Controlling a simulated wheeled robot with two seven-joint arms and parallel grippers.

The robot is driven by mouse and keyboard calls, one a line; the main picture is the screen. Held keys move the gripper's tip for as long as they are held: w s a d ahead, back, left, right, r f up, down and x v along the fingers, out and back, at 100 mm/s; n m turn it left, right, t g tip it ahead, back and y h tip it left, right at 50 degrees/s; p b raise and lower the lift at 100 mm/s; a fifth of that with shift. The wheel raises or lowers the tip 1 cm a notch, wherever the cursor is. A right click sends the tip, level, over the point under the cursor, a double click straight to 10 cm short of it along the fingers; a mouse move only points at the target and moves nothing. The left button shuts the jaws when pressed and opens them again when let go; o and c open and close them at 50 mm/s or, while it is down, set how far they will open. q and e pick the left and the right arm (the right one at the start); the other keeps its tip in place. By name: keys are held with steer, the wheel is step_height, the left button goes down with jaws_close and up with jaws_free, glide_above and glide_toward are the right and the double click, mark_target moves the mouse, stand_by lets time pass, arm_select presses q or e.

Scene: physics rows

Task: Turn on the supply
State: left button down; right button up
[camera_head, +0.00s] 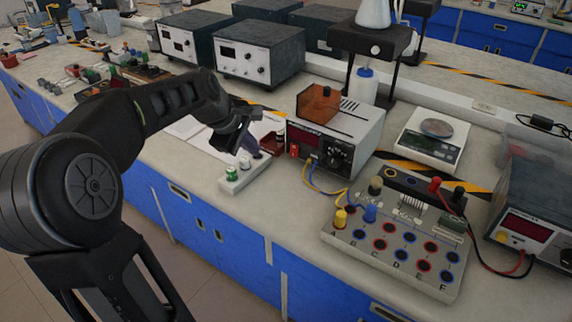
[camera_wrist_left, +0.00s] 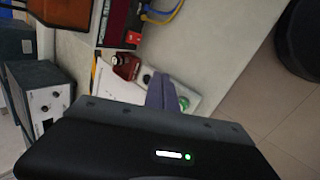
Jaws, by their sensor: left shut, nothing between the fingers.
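The supply (camera_head: 350,128) is a light box with a dark front, standing mid-bench. Its front has a red switch (camera_head: 294,150) at the left, a small display and a dark knob. In the left wrist view its dark front is partly visible at the top, with the red switch (camera_wrist_left: 133,38). My left gripper (camera_head: 253,148) is shut and empty, to the left of the supply's front and apart from the switch. Its purple-grey fingers also show in the left wrist view (camera_wrist_left: 163,93). My right gripper is not in view.
A small white block with green and white knobs (camera_head: 246,174) lies below my left gripper, near the bench edge. A dark red item (camera_head: 272,142) sits between gripper and supply. Blue and yellow cables (camera_head: 325,190) run to a terminal board (camera_head: 345,247). Another unit (camera_head: 528,225) stands at right.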

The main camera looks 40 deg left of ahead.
arm_select(q)
steer(key=d+t, duration=0.1)
steer(key=d+f+m+t, duration=0.1)
steer(key=t, duration=0.1)
steer(key=shift+w+d+f+m+b, duration=0.15)
steer(key=shift+d+f+m+b, duration=0.05)
steer(key=shift+m+b, duration=0.1)
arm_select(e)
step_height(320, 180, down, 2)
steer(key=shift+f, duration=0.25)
arm_select(q)
glide_toward(293, 156)
step_height(293, 156, down, 4)
steer(key=shift+w+d+r+b, duration=0.15)
steer(key=shift+d+r+b, duration=0.05)
steer(key=shift+b, duration=0.25)
steer(key=w+p, duration=0.1)
steer(key=w, duration=0.1)
steer(key=shift+w, duration=0.3)
steer(key=shift+w+f+p, duration=0.15)
steer(key=shift+w+p, duration=0.15)
steer(key=shift+w, duration=0.45)
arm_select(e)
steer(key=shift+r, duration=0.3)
